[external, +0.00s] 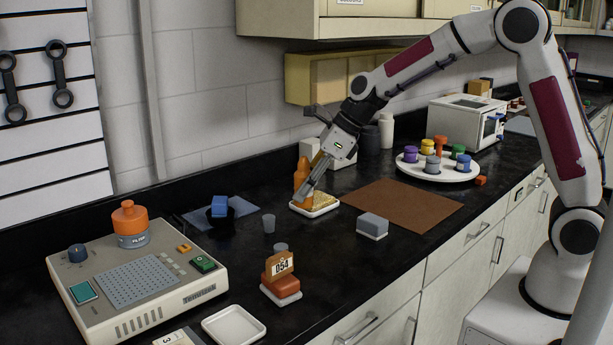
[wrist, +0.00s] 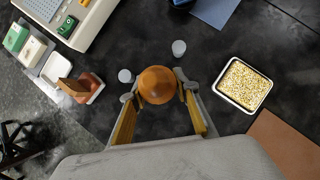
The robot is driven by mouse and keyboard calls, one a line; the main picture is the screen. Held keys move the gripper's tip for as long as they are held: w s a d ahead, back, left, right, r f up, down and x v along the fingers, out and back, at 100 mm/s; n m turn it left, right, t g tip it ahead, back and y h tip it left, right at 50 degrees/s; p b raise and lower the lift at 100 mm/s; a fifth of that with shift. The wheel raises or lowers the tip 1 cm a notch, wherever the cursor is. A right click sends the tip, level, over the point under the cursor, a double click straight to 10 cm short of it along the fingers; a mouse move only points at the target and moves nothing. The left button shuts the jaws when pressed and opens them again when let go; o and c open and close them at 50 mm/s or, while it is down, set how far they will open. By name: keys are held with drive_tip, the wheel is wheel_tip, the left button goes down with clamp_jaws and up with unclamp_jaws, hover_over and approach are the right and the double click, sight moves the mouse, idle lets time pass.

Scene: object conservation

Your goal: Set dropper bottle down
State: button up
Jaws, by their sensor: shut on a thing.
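My gripper (wrist: 157,108) is shut on the dropper bottle (wrist: 157,85). The bottle's rounded orange-brown top sits between the yellow-padded fingers, and its lower part is hidden beneath it in the wrist view. In the external view my gripper (external: 308,190) points down and left beside the tray of yellow grains (external: 318,211). An orange bottle (external: 301,172) shows just left of the fingers there; I cannot tell for sure that it is the held one, or whether the held bottle touches the counter. The grain tray (wrist: 222,98) lies right of my gripper in the wrist view.
Two small clear cups (external: 269,224) (external: 280,248) stand left of my gripper. A brown mat (external: 400,208), a grey block (external: 372,224), a labelled red block (external: 282,286) and an empty white tray (external: 234,325) are nearby. A bench device (external: 135,285) stands left.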

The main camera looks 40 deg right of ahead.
drive_tip(key=s+a+n+g, duration=0.1)
drive_tip(key=s+a+n, duration=0.2)
drive_tip(key=a, duration=0.7)
drive_tip(key=s+a+n+g+y, duration=0.1)
drive_tip(key=s+a+n+g, duration=0.1)
drive_tip(key=s+a, duration=0.4)
drive_tip(key=s+a+n+g+y, duration=0.1)
drive_tip(key=s+a+n, duration=0.3)
drive_tip(key=a, duration=1.1)
drive_tip(key=shift+s+a+r, duration=0.3)
drive_tip(key=shift+s+r, duration=0.05)
drive_tip(key=shift+s, duration=0.4)
drive_tip(key=shift+g, duration=0.3)
drive_tip(key=shift+f, duration=2.5)
drive_tip(key=shift+f, duration=0.1)
drive_tip(key=shift+f, duration=2.4)
drive_tip(key=shift+f, duration=0.15)
